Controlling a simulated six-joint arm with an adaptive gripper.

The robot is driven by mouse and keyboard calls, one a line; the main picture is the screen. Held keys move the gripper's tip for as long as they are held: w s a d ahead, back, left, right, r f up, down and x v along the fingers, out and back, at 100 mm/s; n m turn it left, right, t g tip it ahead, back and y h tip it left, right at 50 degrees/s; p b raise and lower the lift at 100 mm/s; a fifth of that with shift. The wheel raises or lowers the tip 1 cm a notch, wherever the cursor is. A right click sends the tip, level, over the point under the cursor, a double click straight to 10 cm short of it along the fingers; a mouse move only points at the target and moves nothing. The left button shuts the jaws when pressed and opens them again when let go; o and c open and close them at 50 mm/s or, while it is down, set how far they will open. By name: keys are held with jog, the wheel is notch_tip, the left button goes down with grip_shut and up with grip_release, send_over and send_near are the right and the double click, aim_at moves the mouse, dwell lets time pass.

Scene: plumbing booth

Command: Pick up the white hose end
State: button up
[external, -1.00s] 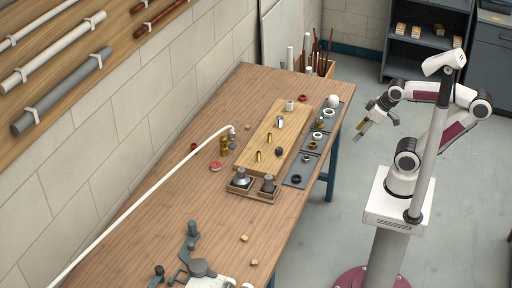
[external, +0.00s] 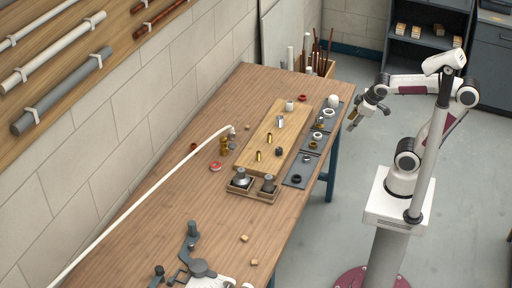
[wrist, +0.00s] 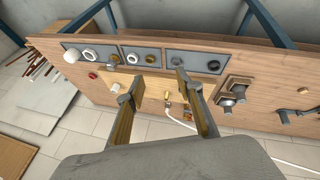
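The white hose (external: 140,198) runs diagonally across the left side of the wooden table. Its end (external: 231,129) bends downward beside the brass fittings, left of the light wooden board. In the wrist view the hose (wrist: 240,147) comes in from the right and rises toward the brass parts beyond my fingers; its exact tip there is too small to tell. My gripper (external: 368,116) is off the right side of the table, well apart from the hose. In the wrist view my gripper (wrist: 159,82) has its two fingers spread, with nothing between them.
The light board (external: 268,146) holds small brass fittings. Dark trays (external: 292,180) with rings line the table's right edge. Brass fittings (external: 224,146) and a red-white ring (external: 215,166) lie close to the hose end. A wooden holder (external: 240,187) with dark parts stands nearer.

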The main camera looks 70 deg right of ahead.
jog(key=w+d+n+t+h, duration=0.1)
jog(key=w+d+n+h, duration=0.2)
jog(key=w, duration=0.6)
jog(key=w+d+n+t+h, duration=0.1)
jog(key=w+d+n, duration=0.2)
jog(key=w+n, duration=0.45)
jog(key=w+d+n+h, duration=0.3)
jog(key=w+d, duration=0.1)
jog(key=w, duration=0.7)
jog(key=n+t+y, duration=0.3)
jog(key=n+t, duration=0.2)
jog(key=n, duration=1)
send_near(233, 129)
jog(key=shift+w+d+f, duration=0.2)
jog(key=shift+w+d, duration=0.5)
jog(key=shift+d, duration=0.3)
jog(key=shift+x, duration=1.3)
jog(key=shift+w+a+f, duration=0.1)
jog(key=shift+w, duration=0.05)
jog(key=shift+w+d+f, duration=0.15)
jog(key=shift+w+f, duration=0.25)
jog(key=shift+w, duration=0.2)
jog(key=shift+w+d+f, duration=0.1)
jog(key=shift+w+f, duration=0.35)
jog(key=shift+w, duration=0.2)
jog(key=shift+x, duration=1)
